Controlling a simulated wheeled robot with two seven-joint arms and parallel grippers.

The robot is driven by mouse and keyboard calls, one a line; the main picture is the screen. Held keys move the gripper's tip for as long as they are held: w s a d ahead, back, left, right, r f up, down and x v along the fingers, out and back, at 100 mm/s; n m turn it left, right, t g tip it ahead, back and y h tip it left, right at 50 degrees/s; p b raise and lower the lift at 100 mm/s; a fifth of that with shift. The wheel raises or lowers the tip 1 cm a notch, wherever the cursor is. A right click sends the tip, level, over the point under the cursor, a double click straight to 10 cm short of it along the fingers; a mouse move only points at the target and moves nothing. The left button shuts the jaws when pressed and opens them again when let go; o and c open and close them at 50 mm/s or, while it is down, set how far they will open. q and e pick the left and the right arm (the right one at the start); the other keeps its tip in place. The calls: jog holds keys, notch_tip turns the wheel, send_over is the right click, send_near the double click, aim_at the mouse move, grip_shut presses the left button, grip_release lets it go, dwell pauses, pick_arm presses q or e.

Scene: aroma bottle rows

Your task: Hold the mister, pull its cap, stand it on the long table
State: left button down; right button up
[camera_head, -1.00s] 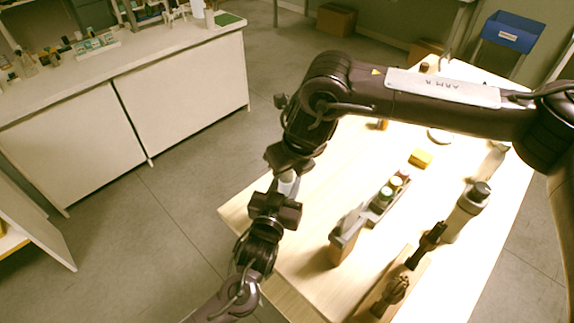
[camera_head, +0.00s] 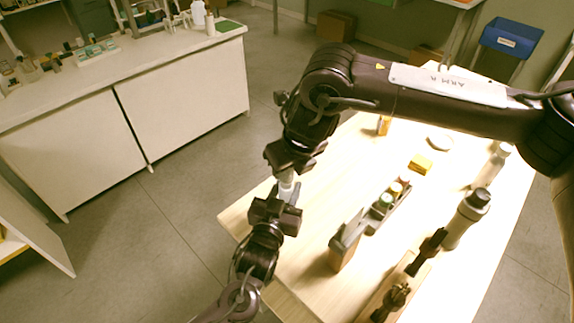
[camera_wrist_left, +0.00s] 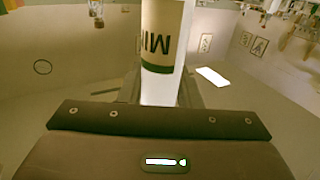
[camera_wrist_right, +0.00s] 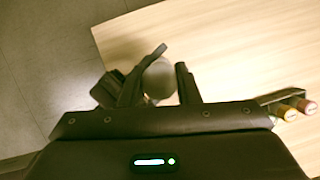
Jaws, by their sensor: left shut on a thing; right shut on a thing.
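The mister (camera_head: 286,187) shows as a short pale piece between my two grippers, above the near left end of the long table (camera_head: 232,216). My left gripper (camera_head: 277,208) is shut on its lower part. The left wrist view shows its white body (camera_wrist_left: 159,90) with a beige label and green band. My right gripper (camera_head: 287,168) is shut at its top, over the cap. In the right wrist view a blurred grey round piece (camera_wrist_right: 158,80) sits between the fingers. Whether cap and body are joined is hidden.
On the table stand an upright grey-brown board (camera_head: 345,246), a rack of small bottles (camera_head: 388,208), a yellow block (camera_head: 420,164), a large grey bottle (camera_head: 467,216) and a white-capped bottle (camera_head: 492,166). Dark tools lie near the front. A white counter (camera_head: 185,100) is at left.

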jog(key=shift+r, duration=2)
pick_arm(q)
jog(key=c, duration=1)
grip_release()
jog(key=shift+o, duration=0.2)
